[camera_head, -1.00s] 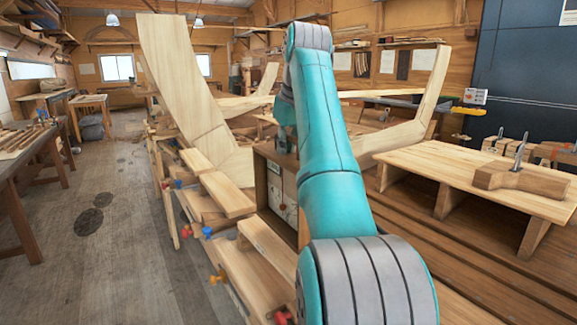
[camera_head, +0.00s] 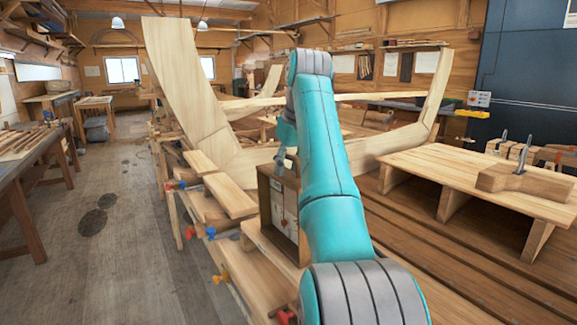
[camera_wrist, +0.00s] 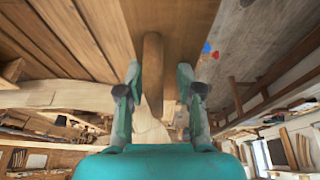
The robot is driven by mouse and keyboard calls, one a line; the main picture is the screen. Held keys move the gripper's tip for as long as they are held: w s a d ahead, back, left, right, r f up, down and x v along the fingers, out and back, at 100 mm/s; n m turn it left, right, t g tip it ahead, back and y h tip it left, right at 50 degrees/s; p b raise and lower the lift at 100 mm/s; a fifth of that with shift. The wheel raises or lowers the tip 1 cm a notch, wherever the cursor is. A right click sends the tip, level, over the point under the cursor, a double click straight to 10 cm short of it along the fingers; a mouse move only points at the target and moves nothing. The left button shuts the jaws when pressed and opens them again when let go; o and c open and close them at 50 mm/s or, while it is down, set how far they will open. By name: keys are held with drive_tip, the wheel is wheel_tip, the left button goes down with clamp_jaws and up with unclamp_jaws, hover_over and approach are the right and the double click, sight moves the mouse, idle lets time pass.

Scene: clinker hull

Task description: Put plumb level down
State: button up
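My gripper (camera_wrist: 160,72) shows in the wrist view with its two fingers spread apart. A brown wooden bar with a rounded end (camera_wrist: 153,75) lies between the fingers in the picture. A gap shows on its right side, and it seems close to the left finger; I cannot tell how far away it is. I cannot tell whether this bar is the plumb level. In the head view my gripper (camera_head: 280,161) is mostly hidden behind my arm, above an upright wooden box (camera_head: 264,202) with pale panels. No other plumb level can be made out.
Loose boards (camera_head: 231,195) and coloured clamps lie along the staging on the left. A curved hull timber (camera_head: 185,75) rises behind. A raised plank bench (camera_head: 440,170) with a wooden block (camera_head: 525,181) stands at right.

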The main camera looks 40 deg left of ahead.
drive_tip(key=shift+r, duration=0.55)
drive_tip(key=v, duration=1.1)
drive_tip(key=shift+d+r, duration=0.2)
drive_tip(key=shift+r, duration=0.1)
drive_tip(key=shift+s, duration=0.1)
